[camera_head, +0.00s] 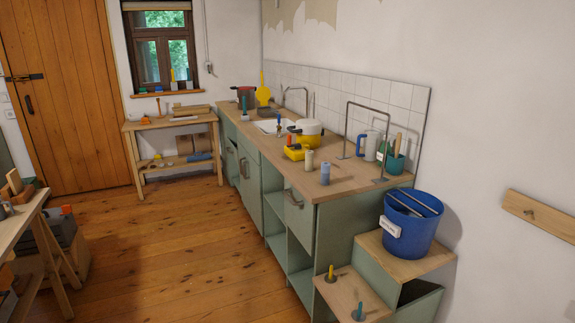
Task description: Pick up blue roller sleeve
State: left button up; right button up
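A small blue-grey cylinder (325,173) stands upright near the front end of the wooden counter (280,160). It looks like a roller sleeve. A pale cream cylinder (309,160) of similar shape stands just behind and left of it. Another blue roll-like thing (200,157) lies on the lower shelf of the wooden bench by the window; it is too small to tell what it is. Neither of my grippers is in view.
A yellow and white pot (306,132), a yellow box (294,153), a teal pot (394,162) and metal frames stand on the counter. A blue bucket (411,224) sits on a lower step at right. A loaded table (18,225) is at left. The wooden floor (170,250) between is clear.

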aim_at(325, 178)
jog(key=i+j+u, duration=0.2)
jog(key=i, duration=0.65)
jog(key=i+j+u, duration=0.2)
jog(key=i, duration=0.65)
jog(key=i+z, duration=0.3)
jog(key=z, duration=0.15)
jog(key=i+j+z, duration=0.2)
jog(key=z, duration=0.2)
jog(key=i+j+z, duration=0.3)
jog(key=z, duration=0.15)
jog(key=i, duration=0.1)
